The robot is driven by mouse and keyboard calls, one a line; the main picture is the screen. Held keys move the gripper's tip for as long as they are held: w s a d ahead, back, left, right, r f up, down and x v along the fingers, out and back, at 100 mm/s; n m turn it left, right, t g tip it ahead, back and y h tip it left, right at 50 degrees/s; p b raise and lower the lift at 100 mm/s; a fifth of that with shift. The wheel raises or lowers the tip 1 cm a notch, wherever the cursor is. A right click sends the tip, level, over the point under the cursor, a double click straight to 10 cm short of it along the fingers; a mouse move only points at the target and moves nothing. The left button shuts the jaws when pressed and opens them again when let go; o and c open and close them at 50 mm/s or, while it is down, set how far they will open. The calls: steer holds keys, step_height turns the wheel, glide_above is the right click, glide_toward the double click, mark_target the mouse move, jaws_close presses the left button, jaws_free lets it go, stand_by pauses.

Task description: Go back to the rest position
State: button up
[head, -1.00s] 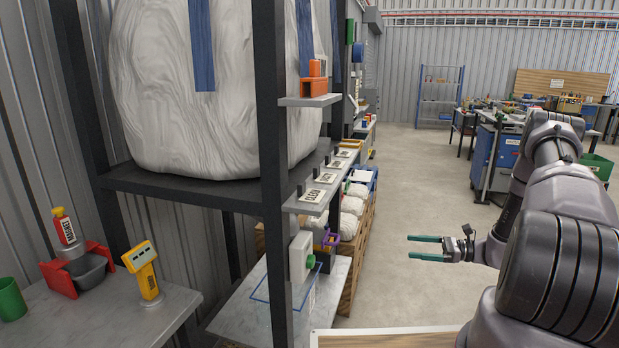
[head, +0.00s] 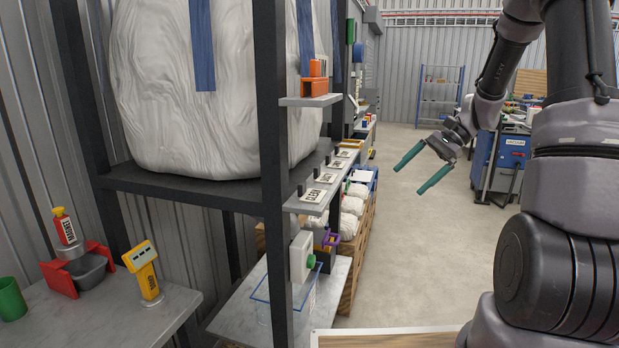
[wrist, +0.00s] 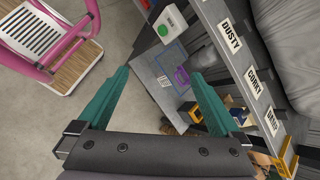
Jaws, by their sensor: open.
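My gripper (head: 422,173) is open and empty, with two green fingers pointing down and to the left in the head view. It hangs in the air over the aisle, to the right of the rack and apart from it. In the wrist view the open fingers (wrist: 160,90) spread with nothing between them but the distant shelf and floor below. My arm rises at the right side of the head view, bent high.
A dark rack (head: 272,200) holds a large white wrapped bag (head: 210,110). A yellow device (head: 144,270) stands on the left bench. A blue cart (head: 500,160) stands beyond the gripper. A pink-framed item (wrist: 55,40) shows in the wrist view. The aisle floor (head: 405,260) is clear.

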steer(key=s+a+r+n+t+h, duration=0.2)
steer(key=s+r+n+t+h, duration=0.4)
steer(key=s+r, duration=1.2)
steer(key=shift+s+t+h, duration=0.5)
steer(key=shift+s+t, duration=0.2)
steer(key=shift+t, duration=0.4)
